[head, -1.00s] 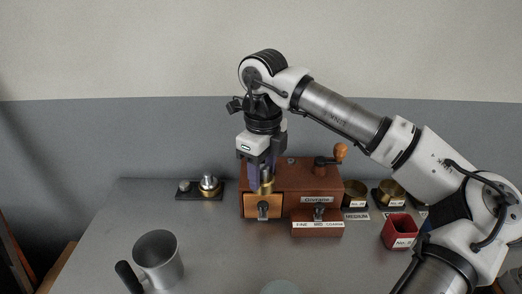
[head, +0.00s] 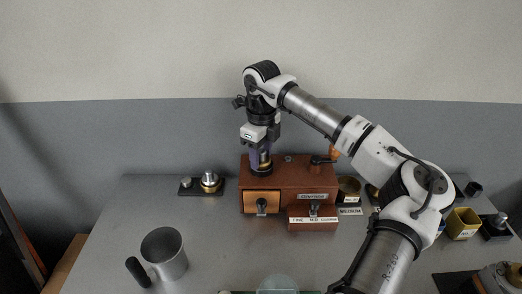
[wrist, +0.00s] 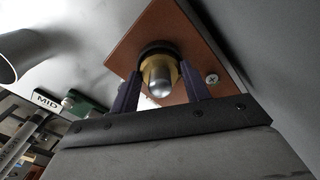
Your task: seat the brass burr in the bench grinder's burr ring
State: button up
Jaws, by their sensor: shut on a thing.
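The brass burr (wrist: 147,72), a brass body with a rounded silver end, is between the two purple fingers of my gripper (wrist: 162,85). The gripper is shut on it. In the head view my gripper (head: 260,158) is upright over the left part of the bench grinder's top (head: 300,176), with a bit of brass (head: 265,166) at its tips. A dark ring (wrist: 152,46), which looks like the burr ring, shows around the far end of the burr in the wrist view. I cannot tell whether the burr is inside it or just above.
The grinder has a wooden drawer (head: 261,202) and a setting label strip (head: 314,221). A metal cup (head: 165,250) stands front left. A dark stand with metal pieces (head: 208,182) is left of the grinder. My arm hides part of the bench.

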aim_at(261, 150)
jog(key=shift+f, duration=0.1)
jog(key=o, duration=1.2)
notch_tip(261, 150, up, 12)
jog(key=shift+r+b, duration=0.15)
jog(key=shift+b, duration=0.85)
